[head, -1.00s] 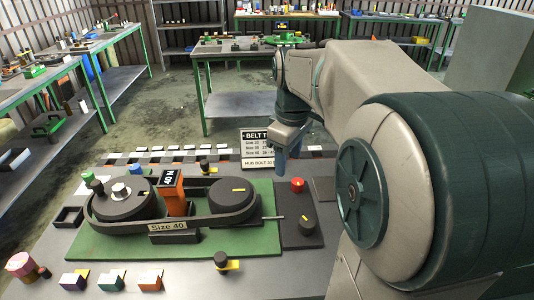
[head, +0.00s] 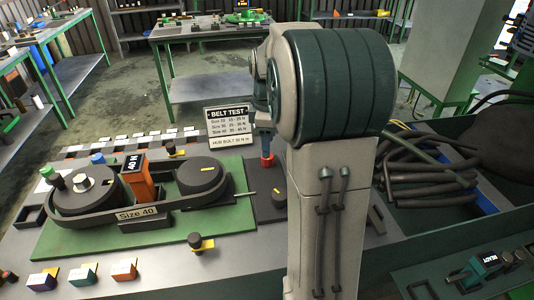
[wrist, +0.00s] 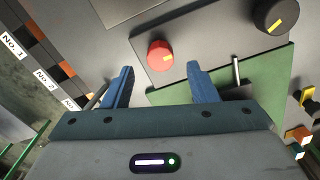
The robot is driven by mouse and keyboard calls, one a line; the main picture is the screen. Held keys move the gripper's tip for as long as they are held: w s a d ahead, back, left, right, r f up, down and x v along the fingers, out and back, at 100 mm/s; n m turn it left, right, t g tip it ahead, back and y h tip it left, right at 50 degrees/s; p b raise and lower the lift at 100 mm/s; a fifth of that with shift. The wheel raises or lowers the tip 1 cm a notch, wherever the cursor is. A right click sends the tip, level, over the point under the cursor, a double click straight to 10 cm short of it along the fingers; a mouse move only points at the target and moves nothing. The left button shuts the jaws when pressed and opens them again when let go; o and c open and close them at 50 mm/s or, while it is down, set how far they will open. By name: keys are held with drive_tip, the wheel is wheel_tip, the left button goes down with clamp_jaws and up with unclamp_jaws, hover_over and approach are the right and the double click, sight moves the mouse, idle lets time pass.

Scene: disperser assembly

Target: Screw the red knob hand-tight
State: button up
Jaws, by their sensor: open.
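The red knob (head: 267,161) stands on a dark plate (head: 263,207) at the right end of the green board. My gripper (head: 265,142) is pointing down right above the knob in the head view. In the wrist view my gripper (wrist: 160,74) has its two blue fingers spread apart, and the knob shows between and just beyond their tips. No contact with the knob is visible.
A black knob with a yellow mark (wrist: 270,17) sits on the same plate. The belt assembly (head: 135,195) fills the green board (head: 70,235) to the left. A "BELT TEST" sign (head: 229,127) stands behind. Black hoses (head: 430,170) lie to the right.

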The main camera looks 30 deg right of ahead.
sight(266, 163)
drive_tip(key=shift+f, duration=2.15)
drive_tip(key=c, duration=1)
